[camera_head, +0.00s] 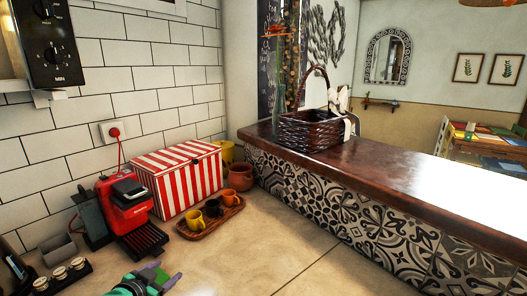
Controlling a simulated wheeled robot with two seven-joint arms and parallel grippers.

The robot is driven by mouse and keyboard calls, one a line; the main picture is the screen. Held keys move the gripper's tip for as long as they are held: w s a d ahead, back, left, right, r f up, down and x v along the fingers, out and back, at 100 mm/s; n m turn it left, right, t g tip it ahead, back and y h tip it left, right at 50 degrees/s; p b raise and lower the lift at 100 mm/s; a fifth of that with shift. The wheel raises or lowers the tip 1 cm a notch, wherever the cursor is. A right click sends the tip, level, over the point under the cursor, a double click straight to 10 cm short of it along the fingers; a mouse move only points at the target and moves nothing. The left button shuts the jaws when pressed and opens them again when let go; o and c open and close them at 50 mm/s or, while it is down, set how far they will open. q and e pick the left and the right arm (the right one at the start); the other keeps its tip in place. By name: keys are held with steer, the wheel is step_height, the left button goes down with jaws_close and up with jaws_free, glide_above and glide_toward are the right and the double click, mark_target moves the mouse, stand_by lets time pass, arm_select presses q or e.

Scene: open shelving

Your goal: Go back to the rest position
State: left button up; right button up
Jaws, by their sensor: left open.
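My left gripper (164,275) shows at the bottom edge of the head view, left of the middle, in green with grey and purple parts. It is open, with nothing seen between its fingers. It is over the near part of the beige counter (262,235), in front of the red coffee machine (128,205). Most of my left arm is cut off by the frame. My right gripper is not in view.
A wooden tray (190,234) with small cups and a red-striped box (178,178) stand beyond the gripper. A rack with small cups (62,275) is at left. A raised wooden ledge (385,172) with a wicker basket (310,130) borders the counter. Counter space right of the gripper is clear.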

arm_select(q)
steer(key=s+d+f+n+g, duration=0.1)
steer(key=s+f+g, duration=0.25)
steer(key=s, duration=0.45)
steer(key=s+d+f+n+g+y, duration=0.1)
steer(key=s+f+g, duration=0.1)
steer(key=s+f, duration=0.45)
steer(key=s+d+f+n+g, duration=0.1)
steer(key=s+f+n+g, duration=0.15)
steer(key=s, duration=0.75)
step_height(320, 180, down, 30)
steer(key=s+m+g+b, duration=0.1)
steer(key=s+g+b, duration=0.1)
steer(key=b, duration=0.4)
steer(key=s+a+f+g+b, duration=0.1)
steer(key=s+f+b, duration=0.3)
steer(key=s+f, duration=1.2)
steer(key=shift+s+a+f, duration=0.15)
steer(key=shift+a+f, duration=0.25)
steer(key=shift+a, duration=0.5)
